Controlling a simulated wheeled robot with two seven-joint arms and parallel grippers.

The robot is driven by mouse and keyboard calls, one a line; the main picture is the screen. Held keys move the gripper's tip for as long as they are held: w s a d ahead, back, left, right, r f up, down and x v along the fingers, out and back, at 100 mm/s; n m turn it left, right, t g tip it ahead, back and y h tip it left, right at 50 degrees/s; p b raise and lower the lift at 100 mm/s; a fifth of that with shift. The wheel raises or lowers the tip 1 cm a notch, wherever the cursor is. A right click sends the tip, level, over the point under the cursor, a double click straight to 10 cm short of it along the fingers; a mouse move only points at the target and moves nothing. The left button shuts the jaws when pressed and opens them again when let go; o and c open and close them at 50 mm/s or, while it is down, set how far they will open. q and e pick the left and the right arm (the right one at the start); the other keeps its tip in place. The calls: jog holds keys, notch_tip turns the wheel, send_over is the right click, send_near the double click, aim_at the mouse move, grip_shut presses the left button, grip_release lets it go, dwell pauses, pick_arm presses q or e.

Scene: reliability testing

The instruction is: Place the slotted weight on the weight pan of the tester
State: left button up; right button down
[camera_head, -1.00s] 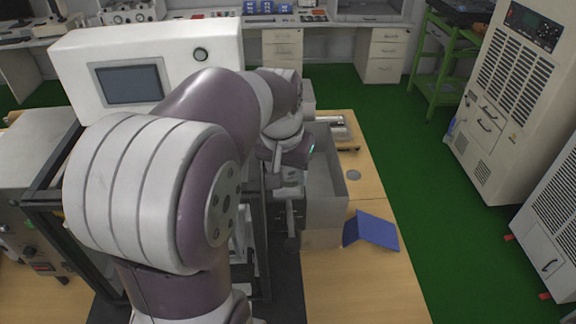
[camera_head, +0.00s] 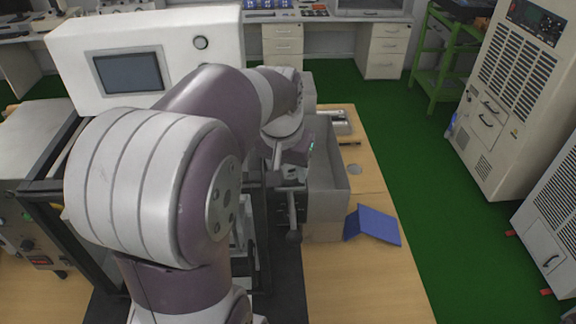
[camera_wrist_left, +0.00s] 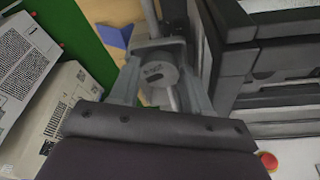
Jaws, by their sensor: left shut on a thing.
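The slotted weight (camera_wrist_left: 160,77) is a grey metal cylinder with small markings. In the left wrist view my left gripper (camera_wrist_left: 164,82) is shut on it, one finger on each side. A thin metal rod (camera_wrist_left: 151,18) shows beyond the weight; I cannot tell whether it passes through the slot. The pan itself cannot be made out clearly. In the head view the tester (camera_head: 225,50) is a white housing with a screen, above a dark frame. My left gripper (camera_head: 289,195) is low beside that frame, and the weight is not clear there. My right gripper is out of view.
A grey open box (camera_head: 328,185) stands close to the right of my left gripper. A blue folded piece (camera_head: 375,225) lies on the wooden table (camera_head: 360,280), whose front right is clear. Dark frame bars (camera_wrist_left: 275,45) are close on the right in the wrist view.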

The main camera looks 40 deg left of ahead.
pick_arm(q)
jog(key=shift+f+b, duration=0.35)
jog(key=shift+f, duration=0.3)
jog(key=o, duration=1.2)
jog(key=shift+o, duration=0.8)
jog(key=shift+w+d, duration=0.1)
jog(key=shift+d, duration=0.05)
